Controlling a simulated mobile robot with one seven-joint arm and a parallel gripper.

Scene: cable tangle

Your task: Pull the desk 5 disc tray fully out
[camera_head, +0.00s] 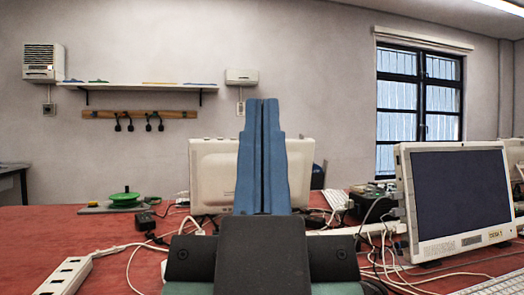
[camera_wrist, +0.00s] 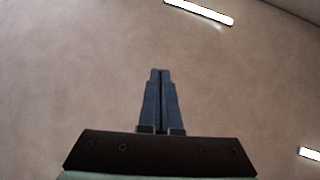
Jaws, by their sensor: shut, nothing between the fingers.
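My gripper (camera_head: 262,101) points upward in the middle of the head view, its two blue fingers together and empty. In the wrist view the gripper (camera_wrist: 160,72) is also shut, with only wall and ceiling behind it. A white-framed computer (camera_head: 456,198) with a dark screen stands on the right of the red table. It bears a small yellow label (camera_head: 495,234) that seems to end in a 5. Its left side edge shows small details, but I cannot make out a disc tray there. My gripper is left of this computer and touches nothing visible.
Another white computer (camera_head: 214,172) stands behind my gripper, partly hidden. A white power strip (camera_head: 66,277) lies at the front left. A green disc-shaped thing (camera_head: 124,200) is at the back left. The red table (camera_head: 45,235) is fairly clear at left.

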